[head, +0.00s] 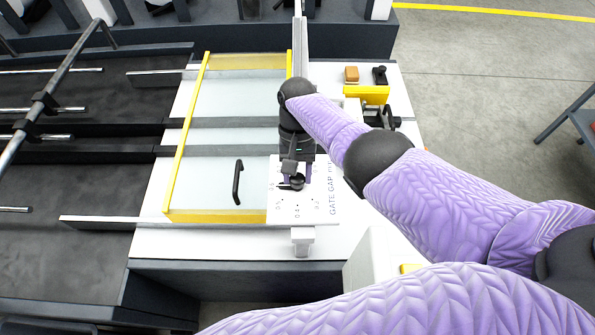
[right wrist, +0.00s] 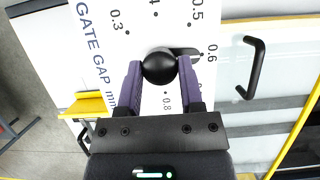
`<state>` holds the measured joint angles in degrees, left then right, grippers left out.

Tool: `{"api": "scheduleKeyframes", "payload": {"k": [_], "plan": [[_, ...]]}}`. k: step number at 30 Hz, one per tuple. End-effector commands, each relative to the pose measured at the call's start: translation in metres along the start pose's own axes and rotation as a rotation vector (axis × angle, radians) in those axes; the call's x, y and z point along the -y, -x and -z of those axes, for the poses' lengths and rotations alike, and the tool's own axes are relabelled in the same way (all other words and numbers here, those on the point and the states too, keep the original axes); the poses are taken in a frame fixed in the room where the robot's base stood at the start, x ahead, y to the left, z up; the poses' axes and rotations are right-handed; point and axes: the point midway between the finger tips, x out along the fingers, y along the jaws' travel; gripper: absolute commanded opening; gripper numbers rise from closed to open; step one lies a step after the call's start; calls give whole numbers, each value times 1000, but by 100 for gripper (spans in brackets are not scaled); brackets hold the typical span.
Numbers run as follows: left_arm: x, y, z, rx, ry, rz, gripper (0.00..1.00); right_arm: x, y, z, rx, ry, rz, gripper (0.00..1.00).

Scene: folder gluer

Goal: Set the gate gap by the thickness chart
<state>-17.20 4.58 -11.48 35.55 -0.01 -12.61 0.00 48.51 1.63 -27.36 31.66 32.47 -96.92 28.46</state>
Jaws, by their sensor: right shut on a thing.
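The gate gap dial plate (head: 318,208) is white, with printed numbers and dots, on the near right of the machine. It also shows in the right wrist view (right wrist: 135,50), with the numbers 0.3, 0.5, 0.6 and 0.8 readable. A round black knob (right wrist: 159,68) sits on it, and its dark pointer (right wrist: 189,50) reaches toward 0.6. My right gripper (head: 297,176) is over the plate, its two purple fingers (right wrist: 160,80) shut on the knob from both sides. My left gripper is not in view. I do not see a thickness chart.
A clear guard with a yellow frame (head: 185,140) and a black handle (head: 237,182) lies left of the dial. A yellow block (head: 367,94), a brown block (head: 351,74) and a black part (head: 380,76) are at the back right. Open floor (head: 480,95) lies to the right.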

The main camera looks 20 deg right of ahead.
Motion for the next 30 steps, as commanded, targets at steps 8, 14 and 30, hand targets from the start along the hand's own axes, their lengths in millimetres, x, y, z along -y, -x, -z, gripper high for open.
{"api": "scheduleKeyframes", "payload": {"k": [8, 14, 30], "plan": [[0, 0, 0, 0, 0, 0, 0, 0, 0, 0, -2, 3, -2, 0], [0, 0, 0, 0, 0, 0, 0, 0, 0, 0, -2, 3, -2, 62], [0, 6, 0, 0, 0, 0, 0, 0, 33, 0, -5, 3, 0, 83]]}}
